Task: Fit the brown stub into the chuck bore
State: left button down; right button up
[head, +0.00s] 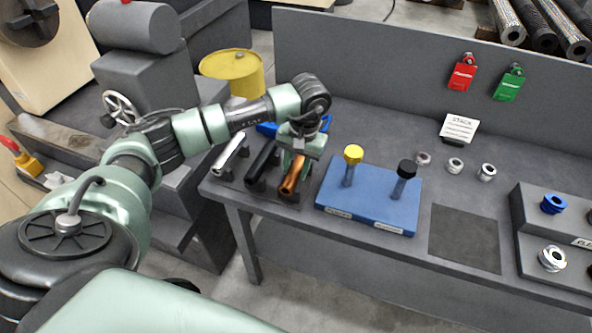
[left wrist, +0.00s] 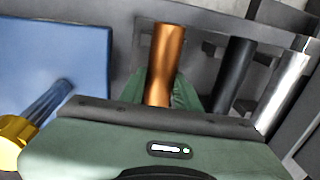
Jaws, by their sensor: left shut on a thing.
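The brown stub (head: 291,178) is a copper-coloured cylinder at the left end of the bench, beside a black one and a silver one. It also shows in the left wrist view (left wrist: 165,62). My left gripper (head: 296,152) is over it, shut on its body, with green fingers on both sides of it in the left wrist view. The stub appears to be still at its rack; I cannot tell whether it is clear of the supports. A dark round part on the cream machine (head: 28,16) looks like the chuck; its bore cannot be made out. My right gripper is out of view.
The black cylinder (head: 262,163) and silver cylinder (head: 230,153) lie close by. A blue board (head: 368,205) with yellow-topped and black-topped posts stands to the right. Several small rings and a dark mat (head: 465,238) are farther right. A yellow drum (head: 235,72) stands behind my arm.

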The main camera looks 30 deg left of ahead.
aim_at(294, 167)
pick_arm(q)
jog(key=shift+r+p, duration=1.2)
jog(key=shift+r, duration=1.65)
